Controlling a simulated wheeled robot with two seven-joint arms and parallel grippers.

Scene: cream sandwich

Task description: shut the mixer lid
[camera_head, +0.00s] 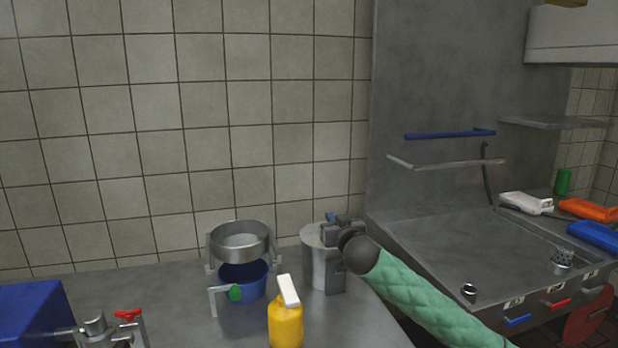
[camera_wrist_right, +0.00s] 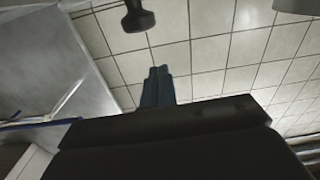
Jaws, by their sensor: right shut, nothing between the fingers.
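A grey metal cylinder (camera_head: 316,270) stands on the counter at the middle of the head view. It may be the mixer; its top is partly hidden by my right gripper, so I cannot tell how its lid stands. My right gripper (camera_head: 332,218) is at the cylinder's upper rim, its blue fingers pointing away; touching or apart is unclear. In the right wrist view the fingers (camera_wrist_right: 158,72) are together and empty. A dark knob (camera_wrist_right: 138,16) shows beyond them. My left gripper is not in view.
A metal stand with a round pan (camera_head: 240,240) over a blue bowl (camera_head: 243,278) is left of the cylinder. A yellow bottle (camera_head: 286,325) is in front. A blue box (camera_head: 30,316) and a metal device with a red handle (camera_head: 128,314) are at left. A steel griddle (camera_head: 465,260) is at right.

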